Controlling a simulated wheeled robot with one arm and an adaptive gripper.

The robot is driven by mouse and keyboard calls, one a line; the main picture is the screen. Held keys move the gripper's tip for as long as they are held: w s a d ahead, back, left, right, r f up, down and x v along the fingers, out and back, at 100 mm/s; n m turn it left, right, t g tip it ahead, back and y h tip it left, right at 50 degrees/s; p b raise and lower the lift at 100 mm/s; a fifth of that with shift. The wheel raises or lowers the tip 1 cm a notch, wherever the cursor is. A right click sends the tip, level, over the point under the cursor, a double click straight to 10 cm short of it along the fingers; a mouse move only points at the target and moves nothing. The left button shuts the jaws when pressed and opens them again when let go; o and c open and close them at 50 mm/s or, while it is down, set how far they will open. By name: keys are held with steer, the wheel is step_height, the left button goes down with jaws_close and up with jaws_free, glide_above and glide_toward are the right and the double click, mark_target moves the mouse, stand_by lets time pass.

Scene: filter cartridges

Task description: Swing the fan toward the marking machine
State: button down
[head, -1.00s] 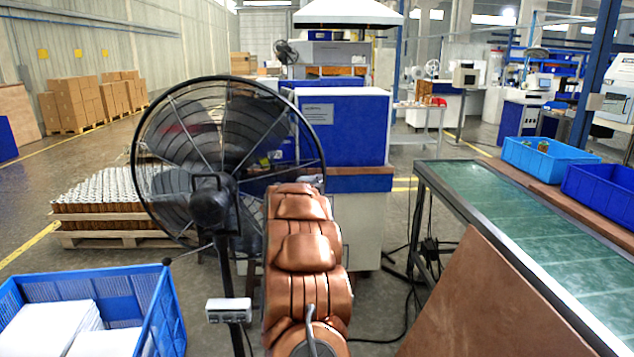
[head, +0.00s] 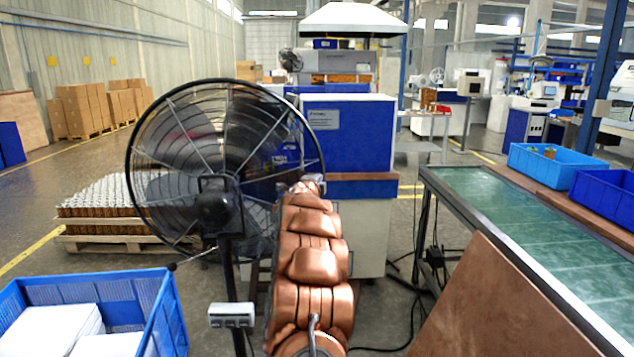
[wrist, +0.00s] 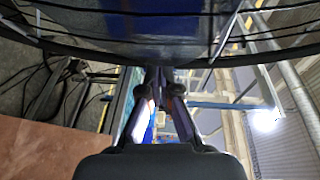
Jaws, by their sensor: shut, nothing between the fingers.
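The black pedestal fan (head: 184,125) stands at centre left in the head view, its round wire cage upright on a dark pole. Its cage rim and wires also cross the top of the wrist view (wrist: 120,52). My gripper is at the far end of my copper arm, by the right edge of the cage (head: 312,184). In the wrist view my gripper (wrist: 160,78) has its fingers together, tips at the cage rim with nothing between them; contact is hard to tell. A blue-topped machine (head: 350,133) with a label stands behind the fan, partly hidden; I cannot tell if it is the marking machine.
A blue crate with white packs (head: 160,312) is at lower left. A pallet of cartridges (head: 80,225) is behind the fan. A green-topped table (head: 520,220) with blue bins (head: 555,165) and a brown board (head: 490,305) fill the right. Cables lie on the floor between.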

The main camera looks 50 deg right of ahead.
steer(key=s+d+f+b+v, duration=0.1)
steer(key=b+v, duration=0.3)
steer(key=v, duration=0.8)
steer(key=shift+s+a+r, duration=0.35)
steer(key=shift+s+r, duration=0.2)
steer(key=shift+s, duration=0.35)
